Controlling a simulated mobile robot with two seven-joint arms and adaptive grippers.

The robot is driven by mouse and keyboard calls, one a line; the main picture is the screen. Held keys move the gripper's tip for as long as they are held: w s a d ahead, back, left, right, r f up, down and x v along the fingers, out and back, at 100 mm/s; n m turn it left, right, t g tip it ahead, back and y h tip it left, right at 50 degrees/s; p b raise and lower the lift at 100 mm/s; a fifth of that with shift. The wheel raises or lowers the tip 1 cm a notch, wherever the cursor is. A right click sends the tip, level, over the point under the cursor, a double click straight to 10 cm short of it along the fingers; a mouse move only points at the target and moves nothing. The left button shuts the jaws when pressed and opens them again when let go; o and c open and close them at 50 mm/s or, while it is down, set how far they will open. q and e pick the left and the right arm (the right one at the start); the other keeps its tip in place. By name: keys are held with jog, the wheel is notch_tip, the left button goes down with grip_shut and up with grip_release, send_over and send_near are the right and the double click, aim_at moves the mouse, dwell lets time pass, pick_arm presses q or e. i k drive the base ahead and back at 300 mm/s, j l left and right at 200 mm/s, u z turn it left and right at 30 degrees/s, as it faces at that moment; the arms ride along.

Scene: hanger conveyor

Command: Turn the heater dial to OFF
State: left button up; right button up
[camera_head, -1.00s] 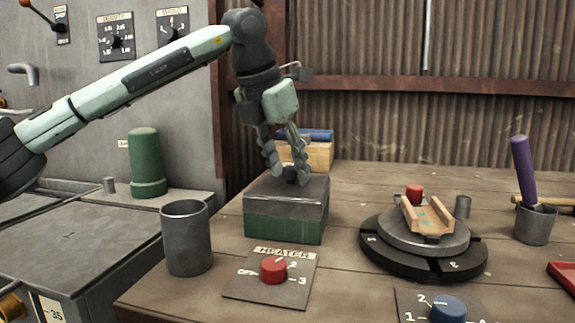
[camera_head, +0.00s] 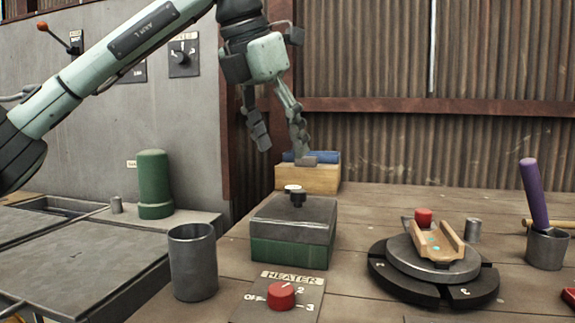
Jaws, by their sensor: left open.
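The heater dial (camera_head: 281,296) is a red knob on a dark plate (camera_head: 248,311) labelled HEATER, near the front of the wooden table. OFF is marked at its left, 2 at its upper right and 3 at its right. A light mark on the knob faces up and right, towards the 2. My left gripper (camera_head: 284,156) is open and empty, its fingers spread above and behind the green box, well above and beyond the dial. My right gripper is not in view.
A round turntable (camera_head: 433,271) is at the right, with a purple-handled tool (camera_head: 533,195) in a pot beyond.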

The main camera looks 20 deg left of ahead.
aim_at(282, 296)
jog(key=k+j, duration=0.3)
jog(key=k, duration=0.15)
jog(key=k+j, duration=0.25)
jog(key=k, duration=0.2)
jog(key=k+j, duration=0.3)
jog(key=k, duration=0.2)
